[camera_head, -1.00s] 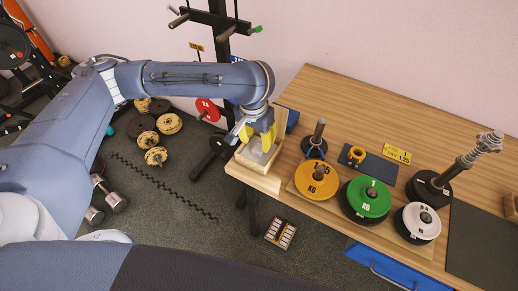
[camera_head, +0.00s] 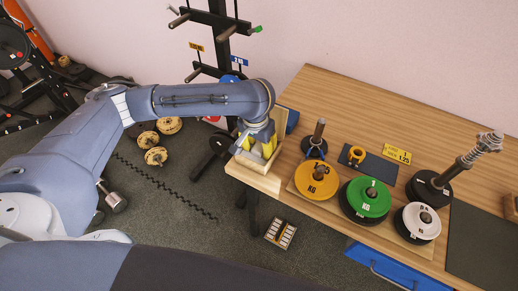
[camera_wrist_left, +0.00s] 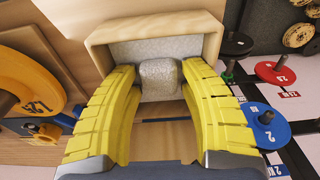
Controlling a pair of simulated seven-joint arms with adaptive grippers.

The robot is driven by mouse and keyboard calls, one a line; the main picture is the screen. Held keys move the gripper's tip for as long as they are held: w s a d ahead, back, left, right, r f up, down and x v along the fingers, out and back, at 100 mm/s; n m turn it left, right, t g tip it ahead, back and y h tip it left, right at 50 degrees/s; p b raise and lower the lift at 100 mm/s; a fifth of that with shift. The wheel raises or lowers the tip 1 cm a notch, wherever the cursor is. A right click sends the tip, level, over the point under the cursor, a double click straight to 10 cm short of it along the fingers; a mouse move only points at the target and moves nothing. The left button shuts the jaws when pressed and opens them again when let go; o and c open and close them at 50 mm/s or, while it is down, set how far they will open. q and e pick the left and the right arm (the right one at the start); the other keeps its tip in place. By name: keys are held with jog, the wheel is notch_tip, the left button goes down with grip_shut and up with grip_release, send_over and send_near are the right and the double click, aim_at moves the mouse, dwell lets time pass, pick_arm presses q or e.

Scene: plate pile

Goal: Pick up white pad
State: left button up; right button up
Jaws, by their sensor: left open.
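The white pad (camera_wrist_left: 159,75) is a small pale block with rounded edges in the left wrist view. It lies in a shallow wooden tray (camera_wrist_left: 98,38) with a speckled light-grey floor. In the head view the tray (camera_head: 262,183) sits at the left front corner of the table, and my gripper hides the pad. My left gripper (camera_head: 257,149) points down into the tray. In the left wrist view its yellow fingers (camera_wrist_left: 158,73) are open, one on each side of the pad. I cannot tell whether they touch it. My right gripper is not in view.
A yellow weight plate (camera_head: 316,190), a green plate (camera_head: 355,205) and a white plate (camera_head: 410,225) lie on the wooden table (camera_head: 340,100) right of the tray. A post on a dark base (camera_head: 315,150) stands behind the yellow plate. A weight rack (camera_head: 222,45) stands beyond the tray.

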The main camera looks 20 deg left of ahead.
aim_at(259, 147)
pick_arm(q)
jog(key=shift+c, duration=0.2)
jog(key=c, duration=0.8)
jog(key=shift+o, duration=0.2)
jog(key=shift+r, duration=0.2)
notch_tip(259, 147, up, 20)
jog(key=shift+f, duration=0.2)
jog(key=shift+c, duration=0.2)
jog(key=o, duration=0.5)
jog(key=c, duration=0.4)
